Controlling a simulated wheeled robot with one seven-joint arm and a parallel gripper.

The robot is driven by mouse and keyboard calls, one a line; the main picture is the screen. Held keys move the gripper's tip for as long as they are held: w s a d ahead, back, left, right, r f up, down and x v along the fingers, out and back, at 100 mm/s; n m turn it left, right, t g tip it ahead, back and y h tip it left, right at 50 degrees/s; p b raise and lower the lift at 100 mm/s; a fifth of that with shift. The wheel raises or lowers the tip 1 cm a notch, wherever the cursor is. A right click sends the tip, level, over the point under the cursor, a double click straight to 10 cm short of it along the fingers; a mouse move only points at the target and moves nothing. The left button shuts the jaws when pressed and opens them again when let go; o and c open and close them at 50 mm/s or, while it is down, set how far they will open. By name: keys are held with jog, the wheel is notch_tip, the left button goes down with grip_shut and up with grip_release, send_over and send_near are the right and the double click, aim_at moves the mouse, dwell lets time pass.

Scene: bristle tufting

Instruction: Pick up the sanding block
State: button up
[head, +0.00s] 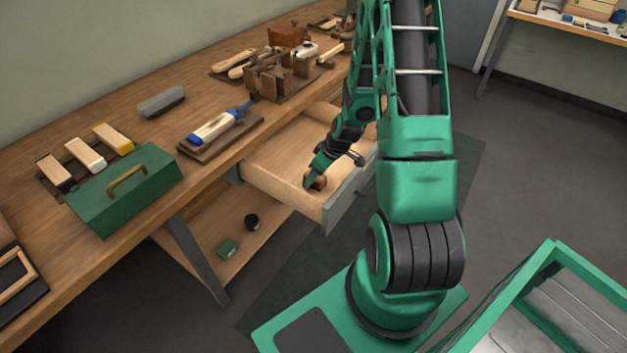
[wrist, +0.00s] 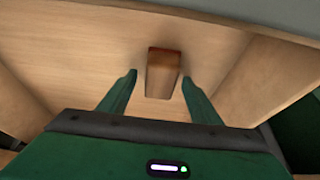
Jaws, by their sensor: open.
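The sanding block is a small brown block (wrist: 163,75) lying on the floor of the open wooden drawer (head: 262,178). In the head view the block (head: 319,183) shows at my gripper's tip near the drawer's front. My gripper (wrist: 158,88) is open in the wrist view, with one green finger on each side of the block's near part. The fingers seem apart from the block, with a small gap on each side. In the head view my gripper (head: 313,178) reaches down into the drawer and partly hides the block.
The drawer's walls and grey front (head: 345,200) stand close around my gripper. On the workbench are a green toolbox (head: 105,205), a grey block (head: 161,102) and a blue-handled brush (head: 222,124). A small green box (head: 228,248) sits on the lower shelf.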

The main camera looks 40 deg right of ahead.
jog(key=shift+w+f, duration=0.15)
jog(key=shift+f, duration=0.2)
jog(key=c, duration=1.2)
jog(key=shift+r, duration=0.15)
notch_tip(320, 180, up, 10)
jog(key=shift+f, duration=0.25)
jog(key=shift+r, duration=0.15)
